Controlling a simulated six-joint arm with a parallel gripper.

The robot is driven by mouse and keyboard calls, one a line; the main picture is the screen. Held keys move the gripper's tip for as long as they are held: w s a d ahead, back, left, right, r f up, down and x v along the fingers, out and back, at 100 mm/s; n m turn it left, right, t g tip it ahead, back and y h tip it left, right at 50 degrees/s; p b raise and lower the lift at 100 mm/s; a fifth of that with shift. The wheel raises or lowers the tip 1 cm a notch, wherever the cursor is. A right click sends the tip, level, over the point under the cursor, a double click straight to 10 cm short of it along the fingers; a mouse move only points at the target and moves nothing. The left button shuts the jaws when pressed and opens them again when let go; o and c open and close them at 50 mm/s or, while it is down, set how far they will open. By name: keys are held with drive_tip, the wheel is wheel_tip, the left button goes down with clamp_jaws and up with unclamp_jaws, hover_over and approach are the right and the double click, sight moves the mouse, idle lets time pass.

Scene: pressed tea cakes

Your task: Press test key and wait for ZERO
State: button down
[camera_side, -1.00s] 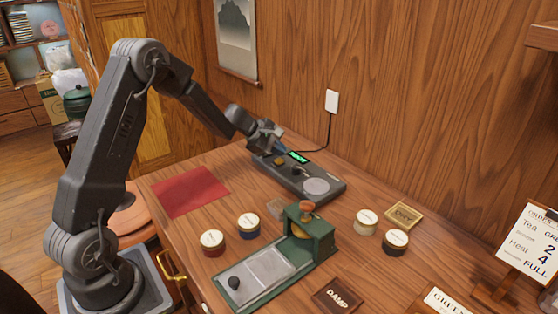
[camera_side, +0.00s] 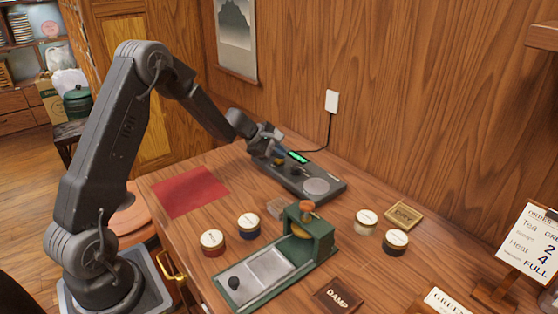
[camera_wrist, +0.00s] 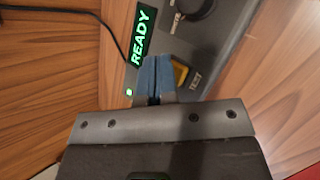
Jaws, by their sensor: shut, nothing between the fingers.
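The dark grey tester (camera_side: 313,176) lies on the table near the back wall. Its green display (camera_wrist: 140,35) reads READY in the wrist view. The amber test key (camera_wrist: 181,73) sits beside a TEST label, partly hidden by my fingers. My gripper (camera_wrist: 154,62) is shut and empty, its blue fingertips over the tester just left of the key in the wrist view. In the side view my gripper (camera_side: 278,153) is at the tester's left end. I cannot tell whether the tips touch anything.
A dark knob (camera_wrist: 195,6) and a round pale plate (camera_side: 316,186) are on the tester. A power cord (camera_side: 327,135) runs to the wall. A green press (camera_side: 318,243), several lidded tins (camera_side: 248,225) and a red cloth (camera_side: 190,190) are on the table.

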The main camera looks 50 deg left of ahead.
sight(279, 161)
drive_tip(key=shift+f, duration=0.35)
drive_tip(key=shift+r, duration=0.15)
idle(0.4)
drive_tip(key=shift+r, duration=0.8)
drive_tip(key=shift+r, duration=2.5)
